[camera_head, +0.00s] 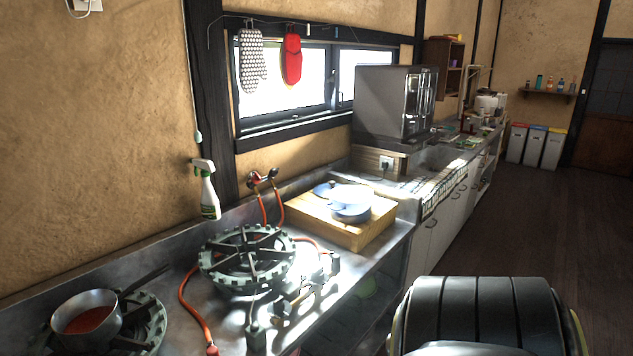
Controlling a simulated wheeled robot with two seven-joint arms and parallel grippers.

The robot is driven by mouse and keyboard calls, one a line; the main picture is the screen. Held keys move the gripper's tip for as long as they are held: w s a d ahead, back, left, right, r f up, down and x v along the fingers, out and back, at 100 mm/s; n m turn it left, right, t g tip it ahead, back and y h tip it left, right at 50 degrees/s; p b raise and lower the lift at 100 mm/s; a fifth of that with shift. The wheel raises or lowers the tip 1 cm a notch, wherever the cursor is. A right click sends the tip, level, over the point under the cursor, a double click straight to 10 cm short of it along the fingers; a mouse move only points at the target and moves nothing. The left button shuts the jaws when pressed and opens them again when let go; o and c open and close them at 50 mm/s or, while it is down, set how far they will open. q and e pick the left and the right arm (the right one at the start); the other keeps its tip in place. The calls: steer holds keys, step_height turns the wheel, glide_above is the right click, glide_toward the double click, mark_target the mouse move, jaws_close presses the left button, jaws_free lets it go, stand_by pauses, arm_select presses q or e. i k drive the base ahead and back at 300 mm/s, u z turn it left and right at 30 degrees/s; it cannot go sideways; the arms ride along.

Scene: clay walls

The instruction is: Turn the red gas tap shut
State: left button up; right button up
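The gas tap (263,180) is on the low part of the clay wall behind the counter, right of the dark post. It has small red parts on a dark fitting, and orange-red hoses (263,208) run down from it. It is too small to tell which way its handle is turned. Neither of my grippers is in view.
A spray bottle (207,190) stands left of the tap. A blue pot (349,203) sits on a wooden box (344,234) to its right. A burner (247,258) stands in front. A saucepan (87,318) of red liquid is at the lower left.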

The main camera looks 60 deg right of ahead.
mark_target(256, 179)
steer(key=z, duration=1.75)
